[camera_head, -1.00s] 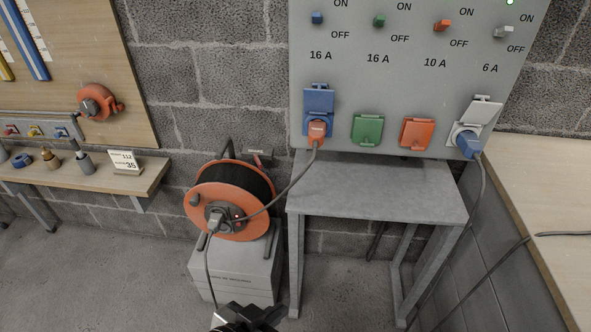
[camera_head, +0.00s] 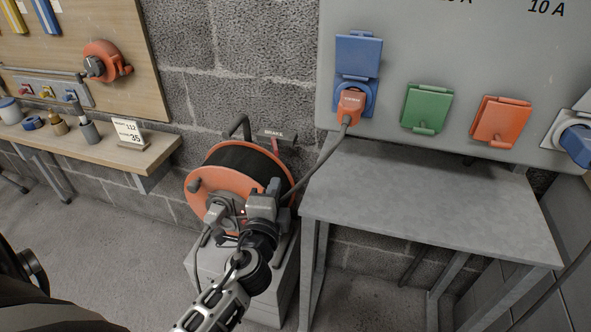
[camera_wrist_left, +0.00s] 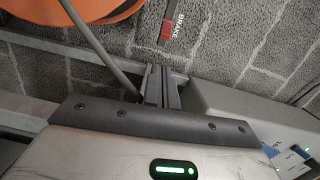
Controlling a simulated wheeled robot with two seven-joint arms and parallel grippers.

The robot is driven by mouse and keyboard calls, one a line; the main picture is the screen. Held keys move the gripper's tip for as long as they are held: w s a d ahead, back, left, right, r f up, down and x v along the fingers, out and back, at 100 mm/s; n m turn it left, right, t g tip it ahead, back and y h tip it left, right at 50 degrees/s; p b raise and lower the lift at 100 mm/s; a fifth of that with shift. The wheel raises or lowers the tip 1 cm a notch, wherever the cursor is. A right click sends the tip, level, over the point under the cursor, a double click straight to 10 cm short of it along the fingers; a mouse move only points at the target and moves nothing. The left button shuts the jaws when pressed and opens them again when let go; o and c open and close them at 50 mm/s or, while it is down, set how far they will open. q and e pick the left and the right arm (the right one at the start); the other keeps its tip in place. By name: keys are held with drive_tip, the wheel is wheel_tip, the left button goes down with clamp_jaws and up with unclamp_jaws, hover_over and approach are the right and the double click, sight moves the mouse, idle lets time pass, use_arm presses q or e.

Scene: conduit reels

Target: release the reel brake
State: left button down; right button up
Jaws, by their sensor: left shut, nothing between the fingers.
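The orange cable reel (camera_head: 205,180) with black cable stands on a grey box by the block wall. Behind its upper right edge is a small red brake lever (camera_head: 276,146) beneath a white BRAKE label (camera_head: 273,133). In the left wrist view the lever's red end (camera_wrist_left: 167,30) hangs beside the label, beyond the fingertips and apart from them. My left gripper (camera_head: 272,187) is in front of the reel's right side, below the lever, and covers part of the reel. Its fingers, also seen in the left wrist view (camera_wrist_left: 162,82), are shut and empty. My right gripper is not in view.
A grey cable (camera_head: 322,168) runs from the reel to an orange plug (camera_head: 350,103) in the blue socket. A grey metal table (camera_head: 430,205) stands close on the right. A wooden shelf (camera_head: 105,155) with small items is at left. Floor is clear at lower left.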

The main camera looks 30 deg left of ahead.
sight(275, 148)
use_arm(q)
drive_tip(key=shift+w+a+m, duration=0.2)
drive_tip(key=shift+w+m, duration=0.1)
drive_tip(key=shift+w, duration=0.15)
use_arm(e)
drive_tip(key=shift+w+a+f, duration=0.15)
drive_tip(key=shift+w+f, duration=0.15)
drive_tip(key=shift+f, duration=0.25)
use_arm(q)
drive_tip(key=shift+x, duration=5)
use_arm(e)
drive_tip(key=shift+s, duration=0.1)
use_arm(q)
drive_tip(key=shift+r, duration=0.1)
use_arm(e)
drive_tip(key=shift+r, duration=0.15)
